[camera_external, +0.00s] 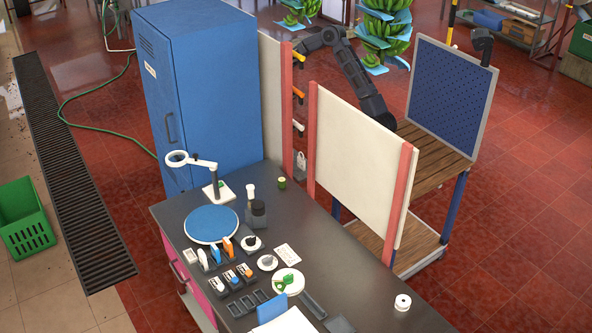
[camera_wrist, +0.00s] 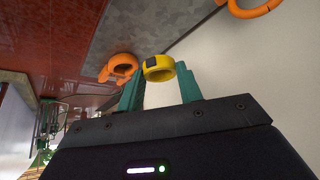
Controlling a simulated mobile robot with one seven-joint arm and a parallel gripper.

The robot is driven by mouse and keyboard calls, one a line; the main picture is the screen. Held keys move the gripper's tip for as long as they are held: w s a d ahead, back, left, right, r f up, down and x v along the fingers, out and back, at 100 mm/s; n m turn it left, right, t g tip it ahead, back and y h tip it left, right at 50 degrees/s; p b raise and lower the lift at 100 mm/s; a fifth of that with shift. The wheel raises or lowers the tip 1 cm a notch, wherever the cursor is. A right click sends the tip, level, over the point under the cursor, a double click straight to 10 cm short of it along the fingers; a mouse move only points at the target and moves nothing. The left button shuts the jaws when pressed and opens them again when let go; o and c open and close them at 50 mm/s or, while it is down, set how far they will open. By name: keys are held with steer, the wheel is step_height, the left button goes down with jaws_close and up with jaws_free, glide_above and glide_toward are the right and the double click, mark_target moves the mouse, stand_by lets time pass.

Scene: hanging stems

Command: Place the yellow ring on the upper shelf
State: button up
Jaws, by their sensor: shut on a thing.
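The yellow ring (camera_wrist: 151,74) shows in the wrist view between the tips of two teal fingers, with a dark patch on its left side. My gripper (camera_wrist: 160,80) is shut on it. In the outside view my gripper (camera_external: 304,46) is at the red post of the pale panel, near a small yellow piece (camera_external: 298,55); I cannot tell whether that piece is the ring. A wooden cart has an upper board (camera_external: 432,168) and a lower board (camera_external: 414,244). I cannot tell which surface is the upper shelf.
In the wrist view an orange ring (camera_wrist: 122,63) is close left of the yellow one; another orange ring (camera_wrist: 256,10) is at the top right. Pale panels (camera_external: 355,160) with red posts stand between bench (camera_external: 350,270) and cart. A blue cabinet (camera_external: 205,90) stands left.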

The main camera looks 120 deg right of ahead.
step_height(320, 180, down, 10)
steer(key=shift+f, duration=0.2)
stand_by(0.3)
steer(key=o, duration=0.9)
steer(key=shift+f, duration=0.1)
steer(key=shift+o, duration=0.2)
steer(key=v, duration=1.2)
steer(key=shift+w, duration=0.1)
